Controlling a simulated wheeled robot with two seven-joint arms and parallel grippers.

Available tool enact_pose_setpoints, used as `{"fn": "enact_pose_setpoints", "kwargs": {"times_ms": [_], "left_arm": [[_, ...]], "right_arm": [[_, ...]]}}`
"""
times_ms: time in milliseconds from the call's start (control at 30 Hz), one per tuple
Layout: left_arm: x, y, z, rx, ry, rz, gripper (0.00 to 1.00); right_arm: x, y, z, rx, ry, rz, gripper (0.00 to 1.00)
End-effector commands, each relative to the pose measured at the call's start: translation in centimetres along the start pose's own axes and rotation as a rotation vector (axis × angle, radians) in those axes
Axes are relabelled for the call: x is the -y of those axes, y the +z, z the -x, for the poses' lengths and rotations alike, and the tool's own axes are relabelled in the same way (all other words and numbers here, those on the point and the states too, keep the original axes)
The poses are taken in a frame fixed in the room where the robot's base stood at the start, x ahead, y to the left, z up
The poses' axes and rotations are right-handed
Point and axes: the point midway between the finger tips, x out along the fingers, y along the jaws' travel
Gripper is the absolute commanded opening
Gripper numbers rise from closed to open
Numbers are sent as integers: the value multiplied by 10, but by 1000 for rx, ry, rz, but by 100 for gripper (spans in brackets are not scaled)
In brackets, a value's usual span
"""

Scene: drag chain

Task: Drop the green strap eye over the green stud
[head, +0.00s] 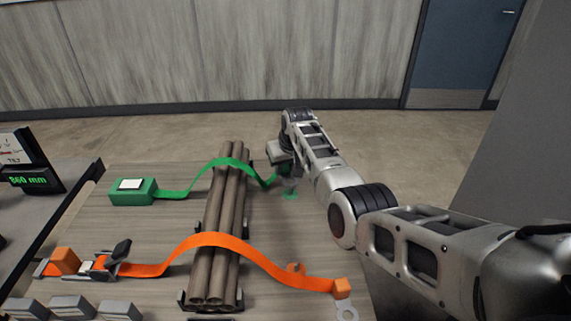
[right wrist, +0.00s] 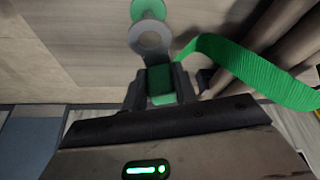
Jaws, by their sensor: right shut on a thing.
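The green strap (head: 232,164) runs from a green block (head: 133,191) over the bundle of pipes to my right gripper (head: 284,176). In the right wrist view my right gripper (right wrist: 160,92) is shut on the strap's green end block (right wrist: 160,80). The grey ring-shaped strap eye (right wrist: 151,40) sticks out beyond the fingertips. The green stud (right wrist: 148,9) shows just past the eye, whose far rim appears close to it or overlaps it. In the head view the green stud (head: 291,194) is just below the gripper; the eye is hard to make out there. My left gripper is not in view.
The pipe bundle (head: 222,230) lies left of my right gripper. An orange strap (head: 215,240) crosses its near end, with an orange end block (head: 342,287) and grey eye (head: 347,312) at right. An orange stud (head: 296,268) stands nearby. A display (head: 30,170) is at far left.

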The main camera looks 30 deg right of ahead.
Motion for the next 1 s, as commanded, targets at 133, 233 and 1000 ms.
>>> {"fn": "enact_pose_setpoints", "kwargs": {"times_ms": [133,233,1000], "left_arm": [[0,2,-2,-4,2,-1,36],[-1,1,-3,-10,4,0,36],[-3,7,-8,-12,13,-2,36]], "right_arm": [[0,3,-8,-1,1,0,5],[0,5,-13,-2,1,0,5],[0,14,-35,-2,1,0,5]]}}
